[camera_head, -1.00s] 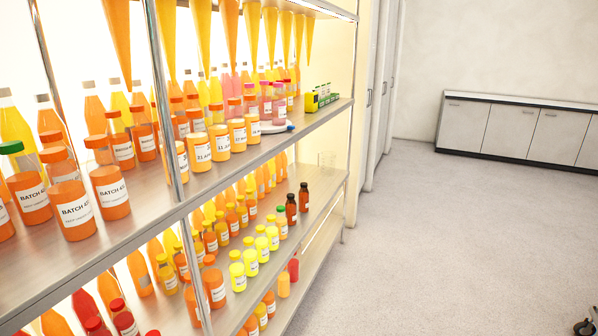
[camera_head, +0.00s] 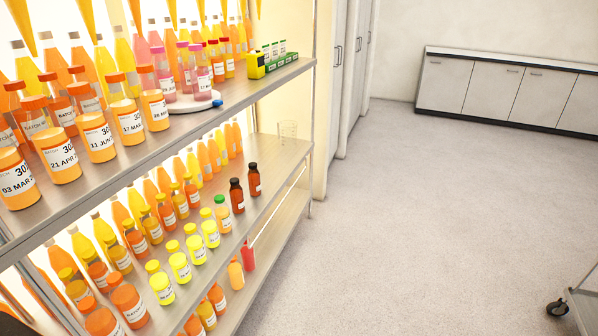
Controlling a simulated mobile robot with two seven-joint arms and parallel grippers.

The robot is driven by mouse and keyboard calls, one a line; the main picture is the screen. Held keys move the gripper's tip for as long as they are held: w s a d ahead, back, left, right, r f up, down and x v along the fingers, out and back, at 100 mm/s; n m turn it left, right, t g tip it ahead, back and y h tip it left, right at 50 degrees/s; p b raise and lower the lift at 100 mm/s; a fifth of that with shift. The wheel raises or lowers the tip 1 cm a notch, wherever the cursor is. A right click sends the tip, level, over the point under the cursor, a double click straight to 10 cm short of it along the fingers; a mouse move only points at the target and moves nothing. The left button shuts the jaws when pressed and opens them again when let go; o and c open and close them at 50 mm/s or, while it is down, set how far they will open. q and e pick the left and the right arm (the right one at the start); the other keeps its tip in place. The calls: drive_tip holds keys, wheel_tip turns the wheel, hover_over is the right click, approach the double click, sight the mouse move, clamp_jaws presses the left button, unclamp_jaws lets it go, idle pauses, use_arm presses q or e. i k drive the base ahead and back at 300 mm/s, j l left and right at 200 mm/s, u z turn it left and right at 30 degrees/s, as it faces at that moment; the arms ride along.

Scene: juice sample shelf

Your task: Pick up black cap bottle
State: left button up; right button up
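Two dark brown-red bottles with dark caps stand upright on the middle shelf near its right end. The nearer one (camera_head: 237,199) has a cap that looks black. The farther one (camera_head: 254,182) stands just behind and to the right, with a dark cap whose exact colour I cannot tell. Both have white labels and stand slightly apart from each other. Neither of my grippers is in view.
A green-capped orange bottle (camera_head: 222,216) and yellow bottles (camera_head: 180,265) stand in front-left of the dark bottles. The upper shelf (camera_head: 190,128) overhangs this one. Floor (camera_head: 400,220) to the right is clear; a wheeled cart (camera_head: 580,300) shows bottom right.

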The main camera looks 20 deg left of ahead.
sight(253, 178)
drive_tip(key=i+l, duration=0.1)
drive_tip(key=i, duration=1.25)
drive_tip(key=i+u, duration=0.2)
drive_tip(key=i, duration=0.2)
drive_tip(key=i+l+u, duration=0.2)
drive_tip(key=i, duration=0.2)
drive_tip(key=i+l+u, duration=0.2)
drive_tip(key=i, duration=0.15)
drive_tip(key=i+u, duration=0.2)
drive_tip(key=u, duration=0.2)
drive_tip(key=i+l+u, duration=0.15)
drive_tip(key=u, duration=0.25)
drive_tip(key=i+l+u, duration=0.15)
drive_tip(key=i+u, duration=0.25)
drive_tip(key=i+l+u, duration=0.15)
drive_tip(key=u, duration=0.15)
drive_tip(key=i+l+u, duration=0.1)
drive_tip(key=l+u, duration=0.2)
